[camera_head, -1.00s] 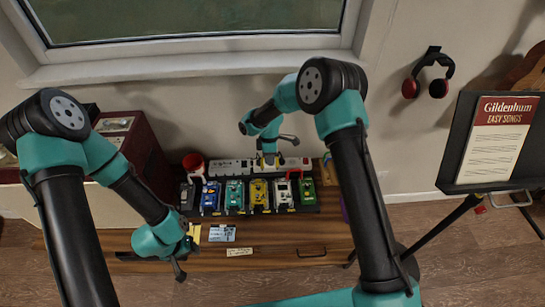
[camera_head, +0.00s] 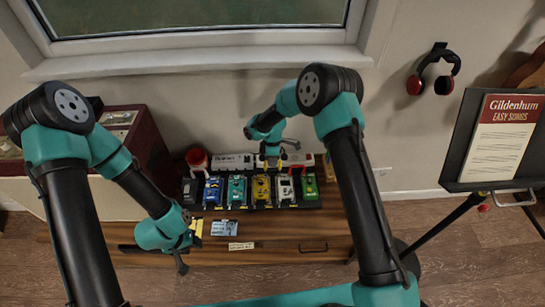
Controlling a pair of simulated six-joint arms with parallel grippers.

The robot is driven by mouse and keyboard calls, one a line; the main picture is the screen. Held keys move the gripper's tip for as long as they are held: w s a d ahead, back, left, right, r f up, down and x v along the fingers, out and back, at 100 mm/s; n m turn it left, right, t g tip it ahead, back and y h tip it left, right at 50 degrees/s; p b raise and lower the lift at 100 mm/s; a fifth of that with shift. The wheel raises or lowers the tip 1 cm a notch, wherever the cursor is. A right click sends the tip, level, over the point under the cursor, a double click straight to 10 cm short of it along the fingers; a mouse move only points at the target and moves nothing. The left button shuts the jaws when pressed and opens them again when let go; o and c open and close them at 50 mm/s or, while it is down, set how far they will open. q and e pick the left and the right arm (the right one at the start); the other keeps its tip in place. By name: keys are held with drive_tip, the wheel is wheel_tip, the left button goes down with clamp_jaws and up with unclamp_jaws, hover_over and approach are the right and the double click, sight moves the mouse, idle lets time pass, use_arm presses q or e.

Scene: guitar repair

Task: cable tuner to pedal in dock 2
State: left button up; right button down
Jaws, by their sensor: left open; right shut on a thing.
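A row of pedals sits on a dark board on the wooden bench: a dark grey one (camera_head: 189,191), a blue one (camera_head: 213,191), a teal one (camera_head: 236,189), a yellow one (camera_head: 261,190), a white one (camera_head: 284,190) and a green one (camera_head: 309,188). I cannot tell which is the tuner or which dock is number 2. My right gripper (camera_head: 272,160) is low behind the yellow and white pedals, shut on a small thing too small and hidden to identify. My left gripper (camera_head: 183,264) is open and empty in front of the bench's left part, apart from the pedals.
A white strip (camera_head: 232,161) lies behind the pedals. A red cup-like object (camera_head: 197,159) stands at the back left. A dark red cabinet (camera_head: 150,150) stands left; a music stand (camera_head: 497,140) stands right.

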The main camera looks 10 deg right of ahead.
drive_tip(key=shift+f, duration=1)
drive_tip(key=shift+f, duration=1.1)
idle(1.2)
drive_tip(key=c, duration=1.1)
unclamp_jaws()
drive_tip(key=shift+o, duration=0.4)
drive_tip(key=o, duration=0.3)
drive_tip(key=shift+r, duration=0.1)
drive_tip(key=shift+r, duration=3.9)
